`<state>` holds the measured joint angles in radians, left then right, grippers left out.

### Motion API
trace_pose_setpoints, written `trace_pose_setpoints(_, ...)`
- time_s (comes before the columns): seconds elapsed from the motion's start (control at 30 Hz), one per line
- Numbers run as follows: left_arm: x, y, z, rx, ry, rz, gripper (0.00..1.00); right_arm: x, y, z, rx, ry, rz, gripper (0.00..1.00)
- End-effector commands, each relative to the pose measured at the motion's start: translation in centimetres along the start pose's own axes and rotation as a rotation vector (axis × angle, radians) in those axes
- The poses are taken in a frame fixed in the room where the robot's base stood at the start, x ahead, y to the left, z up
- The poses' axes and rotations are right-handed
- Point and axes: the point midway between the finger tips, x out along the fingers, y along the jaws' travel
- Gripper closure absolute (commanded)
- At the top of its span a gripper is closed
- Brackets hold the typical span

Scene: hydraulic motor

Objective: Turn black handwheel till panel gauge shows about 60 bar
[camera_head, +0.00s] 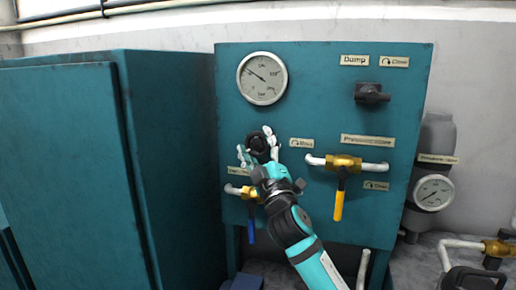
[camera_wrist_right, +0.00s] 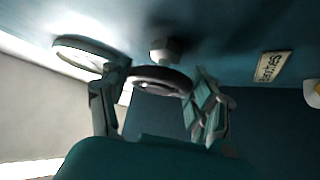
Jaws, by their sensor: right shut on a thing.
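The black handwheel (camera_head: 257,145) sits on the teal panel below the round panel gauge (camera_head: 262,78). My right gripper (camera_head: 256,147) reaches up from below, with its fingers on either side of the wheel, shut on it. In the right wrist view the dark wheel (camera_wrist_right: 160,80) and its hub lie between the two fingers. The gauge's needle points to the upper left; its numbers are too small to read surely. The gauge also shows in the right wrist view (camera_wrist_right: 85,55). My left gripper is in neither view.
A yellow-handled valve (camera_head: 341,185) and a blue-handled valve (camera_head: 250,215) flank my right arm. A black knob (camera_head: 371,94) is at the panel's upper right. A second gauge (camera_head: 433,192) is right of the panel. A teal cabinet (camera_head: 65,170) stands at left.

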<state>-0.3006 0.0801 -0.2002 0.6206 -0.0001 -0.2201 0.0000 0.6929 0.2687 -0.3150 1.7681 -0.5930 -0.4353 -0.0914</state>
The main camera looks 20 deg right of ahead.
Motion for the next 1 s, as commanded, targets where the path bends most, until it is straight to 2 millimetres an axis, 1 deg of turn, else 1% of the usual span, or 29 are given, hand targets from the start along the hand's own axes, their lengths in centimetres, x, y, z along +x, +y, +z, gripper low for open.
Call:
trace_pose_setpoints(0.1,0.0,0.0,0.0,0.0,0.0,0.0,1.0,0.0,-0.1,0.0,0.001,-0.001,-0.003,0.71)
trace_pose_setpoints(0.13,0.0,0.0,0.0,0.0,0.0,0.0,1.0,0.0,-0.1,0.0,0.001,-0.001,-0.003,0.35)
trace_pose_setpoints(0.2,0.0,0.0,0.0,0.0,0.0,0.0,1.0,0.0,-0.1,0.0,0.001,-0.001,-0.002,0.26)
trace_pose_setpoints(0.3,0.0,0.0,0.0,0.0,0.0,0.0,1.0,0.0,-0.1,0.0,0.0,-0.001,-0.002,0.15)
trace_pose_setpoints(0.57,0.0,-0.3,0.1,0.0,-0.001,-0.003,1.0,-0.1,0.0,0.0,0.0,0.0,-0.001,0.15)
trace_pose_setpoints(0.67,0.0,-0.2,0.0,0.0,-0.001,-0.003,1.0,-0.8,-0.1,0.1,0.0,-0.001,-0.002,0.15)
trace_pose_setpoints(0.77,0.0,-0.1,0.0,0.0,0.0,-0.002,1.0,-2.2,-0.1,0.1,-0.001,-0.001,-0.003,0.15)
trace_pose_setpoints(1.0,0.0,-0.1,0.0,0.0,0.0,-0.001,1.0,-7.4,-0.2,0.1,0.001,-0.002,-0.004,0.15)
